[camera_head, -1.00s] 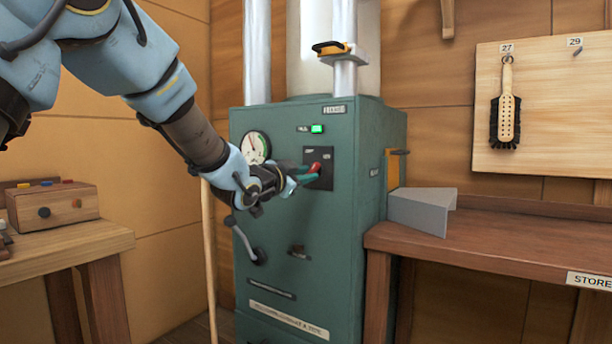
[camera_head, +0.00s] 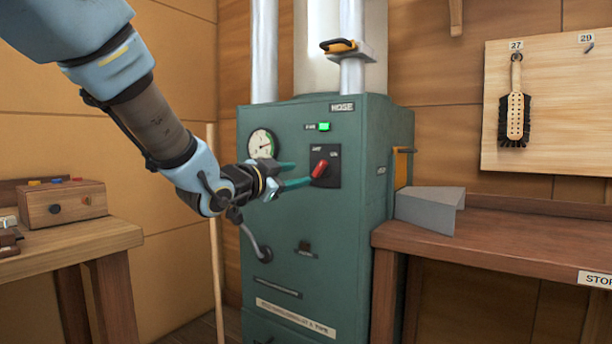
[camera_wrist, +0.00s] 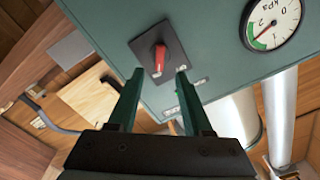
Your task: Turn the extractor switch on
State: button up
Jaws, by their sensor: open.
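The extractor is a green cabinet (camera_head: 345,240) in the head view. Its switch is a red handle (camera_head: 319,168) on a black plate (camera_head: 331,177); the handle is tilted, its upper end to the right. A green lamp (camera_head: 323,127) glows above the plate. My gripper (camera_head: 300,175) is open and empty, left of the switch and apart from it. In the wrist view, the red handle (camera_wrist: 160,58) stands clear beyond the two green fingers (camera_wrist: 157,95), with nothing between them touching it.
A round gauge (camera_head: 262,144) sits left of the switch, and a crank lever (camera_head: 255,243) is below. A workbench (camera_head: 490,245) with a grey angled block (camera_head: 430,208) stands right. A brush (camera_head: 514,115) hangs on a board. A wooden box (camera_head: 63,203) is on the left bench.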

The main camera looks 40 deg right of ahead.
jog(key=shift+v, duration=1.45)
